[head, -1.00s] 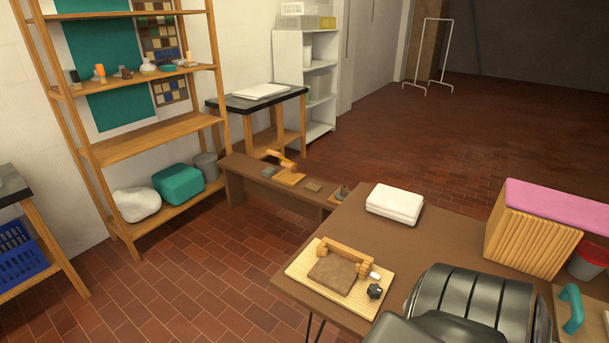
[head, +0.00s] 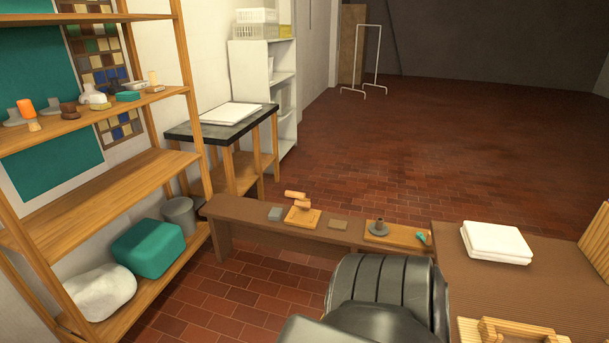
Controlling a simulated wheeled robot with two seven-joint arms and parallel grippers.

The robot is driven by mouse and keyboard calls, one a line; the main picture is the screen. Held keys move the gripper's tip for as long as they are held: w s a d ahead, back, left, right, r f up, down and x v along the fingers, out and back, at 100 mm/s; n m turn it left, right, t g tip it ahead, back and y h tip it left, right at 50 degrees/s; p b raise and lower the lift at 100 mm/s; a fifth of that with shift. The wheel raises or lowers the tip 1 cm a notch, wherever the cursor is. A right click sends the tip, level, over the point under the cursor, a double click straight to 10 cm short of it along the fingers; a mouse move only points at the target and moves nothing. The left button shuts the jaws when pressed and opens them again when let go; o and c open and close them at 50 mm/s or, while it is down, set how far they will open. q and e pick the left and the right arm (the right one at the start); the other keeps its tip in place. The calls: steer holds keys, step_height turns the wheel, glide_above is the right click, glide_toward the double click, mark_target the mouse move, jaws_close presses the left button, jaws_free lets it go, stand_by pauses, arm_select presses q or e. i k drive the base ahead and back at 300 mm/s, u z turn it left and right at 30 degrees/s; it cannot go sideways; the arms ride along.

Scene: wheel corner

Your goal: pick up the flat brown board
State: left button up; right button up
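A small flat brown board (head: 337,225) lies flat on top of the low brown bench (head: 228,212), near the middle of its length. It lies between a wooden block with a handle-like top (head: 301,216) on its left and a wooden board with a dark grey piece on its right. Nothing covers it. A dark ribbed part of my own arm shows at the bottom centre, in front of the bench. The fingers of neither gripper show.
A grey block (head: 274,213) also lies on the bench. The brown table (head: 455,285) with a white stack (head: 496,242) stands at the right. A wooden shelf (head: 110,206) stands at the left. Tiled floor (head: 240,295) is open between shelf and arm.

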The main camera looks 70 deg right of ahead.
mark_target(333, 223)
steer(key=i, duration=0.75)
steer(key=z, duration=2.8)
steer(key=i, duration=1.85)
steer(key=z, duration=0.5)
